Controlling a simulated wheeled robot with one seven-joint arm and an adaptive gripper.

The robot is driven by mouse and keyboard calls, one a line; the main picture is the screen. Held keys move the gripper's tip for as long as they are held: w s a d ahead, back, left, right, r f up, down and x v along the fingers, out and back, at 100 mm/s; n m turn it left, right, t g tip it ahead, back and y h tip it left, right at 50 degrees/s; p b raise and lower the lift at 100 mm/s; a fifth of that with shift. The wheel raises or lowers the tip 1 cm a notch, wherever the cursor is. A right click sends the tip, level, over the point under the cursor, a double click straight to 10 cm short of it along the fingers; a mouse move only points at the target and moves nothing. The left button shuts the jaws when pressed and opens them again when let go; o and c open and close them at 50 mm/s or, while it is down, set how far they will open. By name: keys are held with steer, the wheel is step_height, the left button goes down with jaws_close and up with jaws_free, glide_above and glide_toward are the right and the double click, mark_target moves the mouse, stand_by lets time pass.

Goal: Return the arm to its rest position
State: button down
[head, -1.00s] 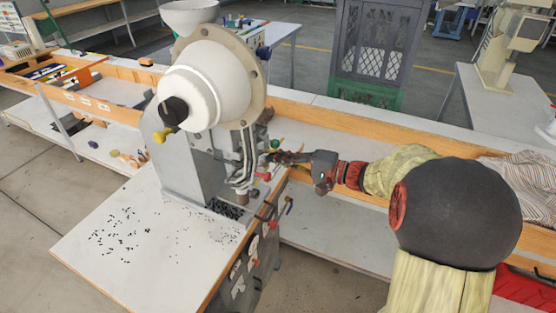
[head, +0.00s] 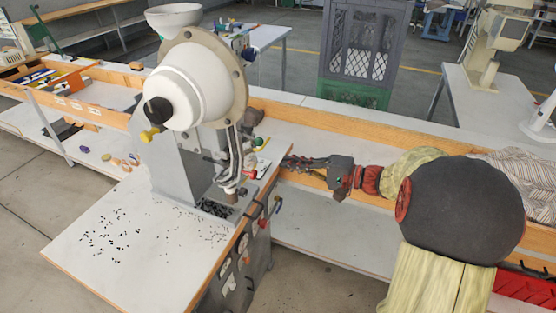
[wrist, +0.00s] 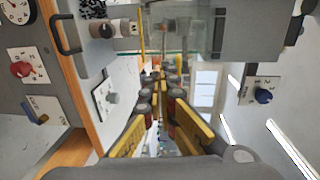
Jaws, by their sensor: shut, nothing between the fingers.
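My gripper (head: 297,163) is to the right of the eyelet press, with its fingers pointing left towards it. A gap of bench shows between the fingertips and the press. The fingers are shut and hold nothing. In the wrist view the closed fingers (wrist: 160,95) run up the middle, with yellow pads along both sides. The eyelet press (head: 205,90) is a grey and white machine with a round white housing and a black knob. It stands on a white table.
Small dark eyelets (head: 112,236) lie scattered on the white table (head: 160,270). A control panel with a red knob (wrist: 21,69) and a handle shows in the wrist view. A grey and green crate (head: 358,50) stands behind the bench. A striped cloth (head: 520,170) lies at the right.

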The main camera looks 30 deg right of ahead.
steer(key=p+v, duration=0.1)
steer(key=v, duration=0.4)
steer(key=shift+s+d+f, duration=0.15)
steer(key=shift+s+d, duration=0.05)
steer(key=shift+s, duration=0.1)
